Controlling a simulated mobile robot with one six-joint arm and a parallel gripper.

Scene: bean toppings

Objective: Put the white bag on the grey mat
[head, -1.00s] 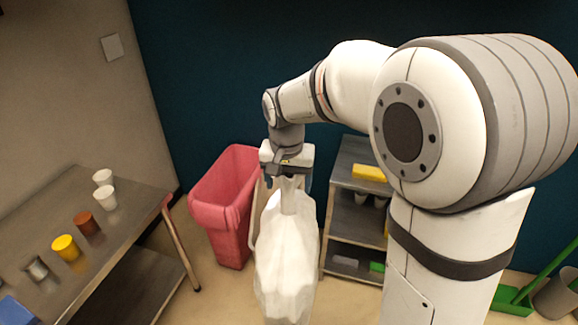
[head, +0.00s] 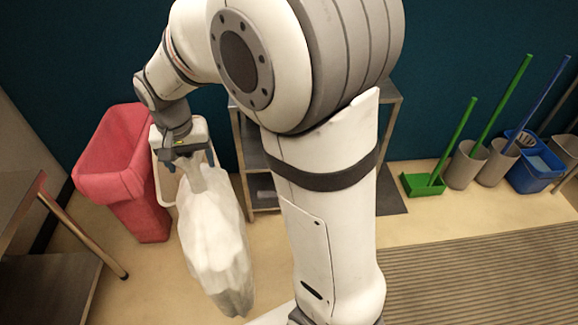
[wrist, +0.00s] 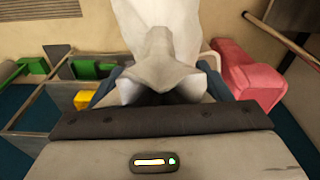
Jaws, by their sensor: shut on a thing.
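My gripper (head: 190,160) is shut on the neck of the white bag (head: 213,240), which hangs below it in the air. In the wrist view the bag (wrist: 168,55) fills the space between my fingers, and its lower part runs out of the top of the frame. The grey mat (head: 490,275) is a ribbed mat on the floor at the lower right of the head view, beyond my arm's column. The bag is well to the left of the mat and apart from it.
A red bin (head: 120,170) and a pale bin (head: 165,185) stand behind the bag. A metal table (head: 20,200) is at the left. A shelf unit (head: 255,165) stands behind my arm. Grey buckets (head: 465,165), a green dustpan (head: 422,184) and a blue bucket (head: 535,170) line the right wall.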

